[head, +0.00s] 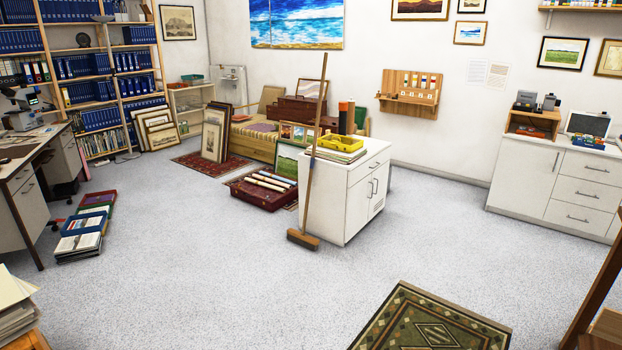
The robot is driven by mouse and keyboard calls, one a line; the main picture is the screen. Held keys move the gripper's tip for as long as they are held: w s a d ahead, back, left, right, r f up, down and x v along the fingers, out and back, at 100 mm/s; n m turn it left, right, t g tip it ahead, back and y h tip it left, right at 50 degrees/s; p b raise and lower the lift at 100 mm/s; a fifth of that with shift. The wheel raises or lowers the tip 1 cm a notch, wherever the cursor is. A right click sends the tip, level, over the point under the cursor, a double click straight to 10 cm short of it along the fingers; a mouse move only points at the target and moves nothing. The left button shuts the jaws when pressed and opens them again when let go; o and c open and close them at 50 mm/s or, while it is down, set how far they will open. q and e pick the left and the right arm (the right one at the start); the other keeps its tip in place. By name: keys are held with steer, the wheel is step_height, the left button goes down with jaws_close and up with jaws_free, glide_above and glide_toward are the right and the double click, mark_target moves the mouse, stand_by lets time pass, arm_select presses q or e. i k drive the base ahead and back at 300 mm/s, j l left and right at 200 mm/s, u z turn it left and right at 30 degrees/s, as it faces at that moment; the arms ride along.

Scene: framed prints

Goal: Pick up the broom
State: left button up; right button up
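The broom (312,165) stands nearly upright in the middle of the head view, with a long thin wooden handle and a wide brown head (303,239). Its head rests on the grey floor just in front of the left corner of a white cabinet. The handle tilts slightly to the right and passes the cabinet's edge; I cannot tell whether it touches it. Neither of my grippers shows in this view.
The white cabinet (335,205) carries a yellow item and papers. A red case (264,194) with rolls lies behind the broom on the left. A green patterned rug (432,325) lies front right. Folder boxes (80,243) lie far left. Floor (190,270) before the broom is clear.

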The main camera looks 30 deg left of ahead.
mark_target(308, 242)
steer(key=i+j+u, duration=0.2)
steer(key=i, duration=0.2)
steer(key=i+u, duration=0.15)
steer(key=i, duration=0.2)
steer(key=i+u, duration=0.25)
steer(key=i, duration=2.2)
steer(key=j, duration=0.1)
